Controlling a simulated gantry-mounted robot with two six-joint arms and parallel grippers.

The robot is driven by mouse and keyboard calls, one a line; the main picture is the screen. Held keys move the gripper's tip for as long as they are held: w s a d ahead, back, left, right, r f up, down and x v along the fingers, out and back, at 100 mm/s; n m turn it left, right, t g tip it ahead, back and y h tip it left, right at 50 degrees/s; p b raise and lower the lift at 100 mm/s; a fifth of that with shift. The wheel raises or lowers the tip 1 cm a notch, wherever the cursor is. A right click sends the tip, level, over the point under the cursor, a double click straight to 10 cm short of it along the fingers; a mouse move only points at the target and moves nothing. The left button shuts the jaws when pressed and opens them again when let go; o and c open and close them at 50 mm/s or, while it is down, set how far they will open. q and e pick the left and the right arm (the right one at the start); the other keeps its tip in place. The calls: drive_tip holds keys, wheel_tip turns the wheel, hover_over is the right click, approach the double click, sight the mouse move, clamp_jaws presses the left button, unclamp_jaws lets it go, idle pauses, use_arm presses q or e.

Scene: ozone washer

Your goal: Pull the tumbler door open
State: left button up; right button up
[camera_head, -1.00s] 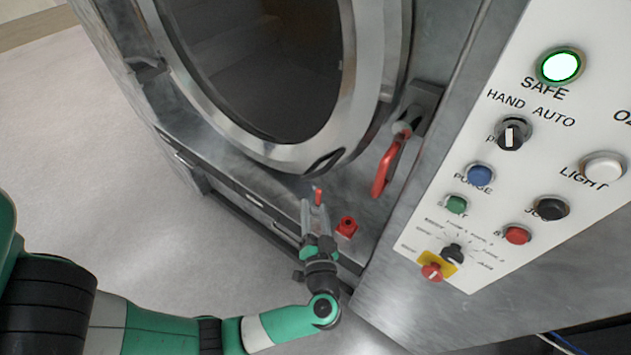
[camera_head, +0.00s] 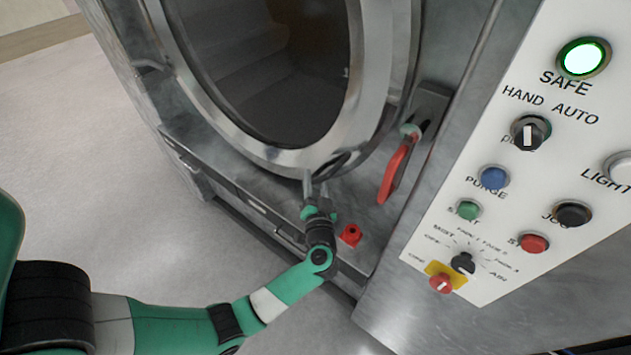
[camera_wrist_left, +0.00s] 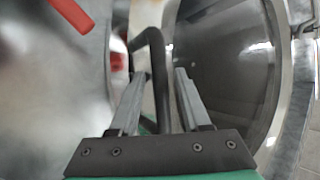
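The tumbler door (camera_head: 225,120) is a large round steel rim around dark glass, and it also shows in the wrist view (camera_wrist_left: 225,60). A dark handle (camera_head: 340,160) sits at the rim's lower right; in the wrist view it is a bent black bar (camera_wrist_left: 157,72). My left gripper (camera_head: 316,184) is at the rim's lower edge by this handle. In the wrist view its two fingers (camera_wrist_left: 160,80) are apart, with the bar between them. I cannot tell whether either finger touches it. My right gripper is not in view.
A red lever (camera_head: 397,168) stands right of the door, and a red block (camera_head: 351,235) is below it. The control panel (camera_head: 505,205) with a lit green lamp is at the right. Clear pale floor (camera_head: 90,150) lies to the left.

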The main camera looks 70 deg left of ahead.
use_arm(q)
clamp_jaws()
idle(1.2)
